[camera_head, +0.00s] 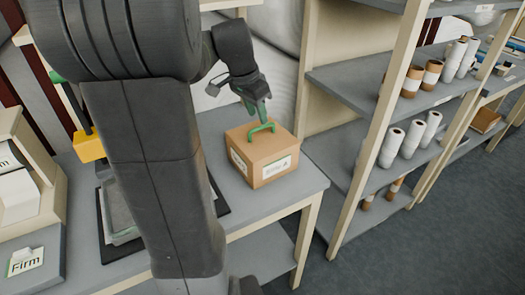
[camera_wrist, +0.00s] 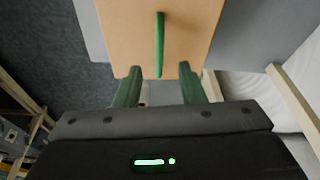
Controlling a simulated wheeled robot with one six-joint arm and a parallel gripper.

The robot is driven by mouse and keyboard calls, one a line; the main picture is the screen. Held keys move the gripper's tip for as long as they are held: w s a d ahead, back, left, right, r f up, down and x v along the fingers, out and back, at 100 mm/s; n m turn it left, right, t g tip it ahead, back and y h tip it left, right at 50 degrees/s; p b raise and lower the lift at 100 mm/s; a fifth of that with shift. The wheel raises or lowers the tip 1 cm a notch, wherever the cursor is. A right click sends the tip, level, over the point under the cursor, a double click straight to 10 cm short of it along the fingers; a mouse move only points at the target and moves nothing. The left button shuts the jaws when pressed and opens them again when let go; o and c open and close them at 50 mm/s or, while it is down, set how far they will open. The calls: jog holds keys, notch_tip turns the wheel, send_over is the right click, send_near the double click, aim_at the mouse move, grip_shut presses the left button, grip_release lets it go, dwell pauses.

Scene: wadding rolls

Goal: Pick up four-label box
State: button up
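The box (camera_head: 259,160) is brown cardboard with white labels on its two visible sides and a green handle (camera_head: 261,128) on top. It stands upright on the grey table near its right end. Its other sides are hidden. My gripper (camera_head: 258,112) is just above and beside the handle. In the wrist view, my gripper (camera_wrist: 159,75) has its two green fingers spread apart with nothing between them. The box top (camera_wrist: 190,38) and the green handle (camera_wrist: 160,44) lie ahead of the fingertips, with the handle lined up between them.
The table (camera_head: 304,180) has a free strip right of the box. A dark tray (camera_head: 216,197) lies left of it. A shelf unit (camera_head: 340,190) with several rolls (camera_head: 391,148) stands to the right. A large white roll (camera_head: 275,30) is behind. A "Firm" sign (camera_head: 25,262) stands at lower left.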

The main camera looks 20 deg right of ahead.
aim_at(262, 127)
jog(key=shift+x, duration=1)
jog(key=x, duration=0.4)
jog(key=shift+d+f, duration=0.15)
jog(key=shift+f, duration=0.1)
grip_shut()
jog(key=shift+r, duration=0.1)
dwell(0.4)
